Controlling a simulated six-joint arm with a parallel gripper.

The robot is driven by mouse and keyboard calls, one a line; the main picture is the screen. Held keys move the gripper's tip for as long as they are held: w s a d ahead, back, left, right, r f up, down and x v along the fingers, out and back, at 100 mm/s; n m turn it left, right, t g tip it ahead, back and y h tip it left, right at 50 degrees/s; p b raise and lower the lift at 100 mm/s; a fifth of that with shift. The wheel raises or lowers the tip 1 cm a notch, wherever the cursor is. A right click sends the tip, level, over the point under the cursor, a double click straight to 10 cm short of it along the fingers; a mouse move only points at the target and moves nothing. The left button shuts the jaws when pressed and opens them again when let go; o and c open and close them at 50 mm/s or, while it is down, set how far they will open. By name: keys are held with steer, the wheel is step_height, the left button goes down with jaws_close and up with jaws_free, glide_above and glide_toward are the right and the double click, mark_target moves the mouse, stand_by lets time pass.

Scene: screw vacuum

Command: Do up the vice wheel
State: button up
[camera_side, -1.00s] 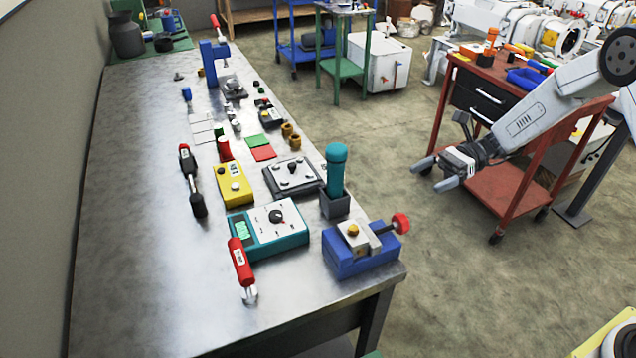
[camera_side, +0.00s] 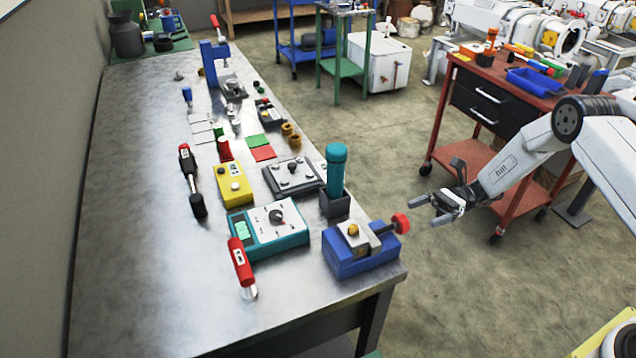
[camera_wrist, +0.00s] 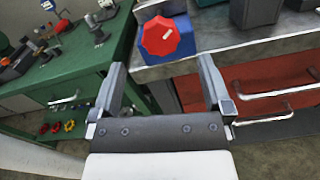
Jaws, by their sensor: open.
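The blue vice (camera_side: 362,250) sits on the near right corner of the metal bench. Its red wheel (camera_side: 402,223) faces right, out past the bench edge, on a dark screw. A brass part (camera_side: 353,230) shows on top of the vice between its metal jaws. My gripper (camera_side: 422,212) is open and empty, to the right of the wheel with a small gap. In the wrist view the wheel (camera_wrist: 160,36) lies ahead, between and beyond the fingertips of my gripper (camera_wrist: 162,75), not touching them.
A teal-handled tool stands in a dark holder (camera_side: 334,204) behind the vice. A teal meter (camera_side: 268,228) and a red-handled tool (camera_side: 242,266) lie to the left. A red tool cart (camera_side: 482,125) stands behind my arm. The floor right of the bench is open.

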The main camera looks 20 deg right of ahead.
mark_target(397, 231)
steer(key=shift+a, duration=0.15)
steer(key=shift+a, duration=3.75)
steer(key=c, duration=1.2)
